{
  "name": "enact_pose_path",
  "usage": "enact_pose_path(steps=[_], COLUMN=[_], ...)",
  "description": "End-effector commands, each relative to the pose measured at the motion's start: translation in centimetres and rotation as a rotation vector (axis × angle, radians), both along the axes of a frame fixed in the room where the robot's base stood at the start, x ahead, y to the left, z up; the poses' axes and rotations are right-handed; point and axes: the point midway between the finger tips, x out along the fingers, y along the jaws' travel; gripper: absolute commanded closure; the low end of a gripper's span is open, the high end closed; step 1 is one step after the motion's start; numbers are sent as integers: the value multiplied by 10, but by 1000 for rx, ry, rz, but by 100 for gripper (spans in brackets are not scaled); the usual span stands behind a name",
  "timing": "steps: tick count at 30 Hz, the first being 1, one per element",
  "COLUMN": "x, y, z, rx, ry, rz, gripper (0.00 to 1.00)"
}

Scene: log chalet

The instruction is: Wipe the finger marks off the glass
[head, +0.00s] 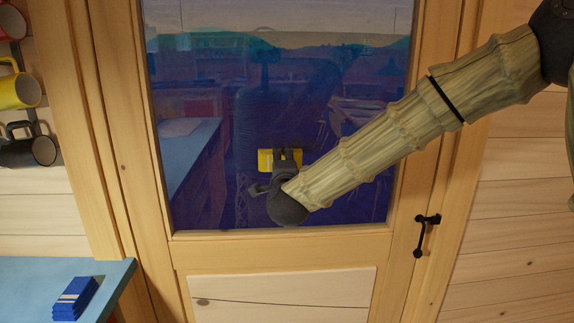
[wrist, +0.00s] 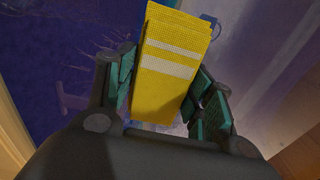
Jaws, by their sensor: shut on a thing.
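The glass (head: 200,90) is a tall dark pane in a wooden door, full of blue reflections. My gripper (wrist: 168,95) is shut on a yellow cloth (wrist: 175,45) with white stripes, which sticks out beyond the fingertips. In the head view the yellow cloth (head: 265,161) is in front of the lower middle of the pane; my arm hides part of the glass. I cannot tell whether the cloth touches the glass. Finger marks are not clearly distinguishable among the reflections.
A black door handle (head: 424,233) is on the right of the door frame. At lower left a blue counter (head: 40,270) holds a folded blue cloth (head: 74,298) with pale stripes. A yellow mug (head: 18,90) and a black mug (head: 28,151) hang on the left wall.

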Motion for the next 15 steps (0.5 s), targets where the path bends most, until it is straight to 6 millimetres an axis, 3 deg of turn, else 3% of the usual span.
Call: enact_pose_path(steps=[15], x=[2], y=[29], z=[0], rx=[0], ry=[0], rz=[2], gripper=[66])
